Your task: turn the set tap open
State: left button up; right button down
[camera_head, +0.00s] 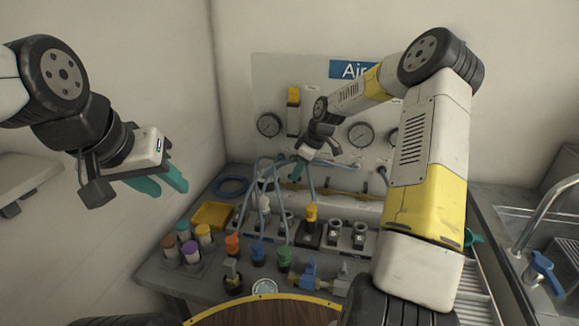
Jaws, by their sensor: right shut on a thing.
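Several taps and fittings stand on the grey bench: one with a yellow top (311,212), an orange one (232,244), a blue one (257,250) and a green one (284,257). A blue-handled brass valve (309,272) lies at the front. I cannot tell which is the set tap. My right gripper (298,171) points down in front of the wall panel, above the bench. It is shut among the blue hoses (264,195), seemingly on one; its fingertips are small and partly hidden. My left gripper (160,184) is open and empty in the air at the left.
The wall panel (265,90) carries round gauges (268,124). A yellow tray (212,215), a coiled blue hose (232,187) and several colour-capped jars (190,251) stand at the bench's left. A sink with a blue-handled faucet (543,268) is at the right.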

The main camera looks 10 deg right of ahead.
jog(key=shift+w+d+n+g, duration=0.1)
jog(key=shift+n+g, duration=0.2)
jog(key=shift+n, duration=0.6)
jog(key=c, duration=1.4)
grip_release()
jog(key=shift+c, duration=0.2)
jog(key=v, duration=0.7)
jog(key=shift+d+r, duration=0.2)
jog(key=shift+r, duration=0.15)
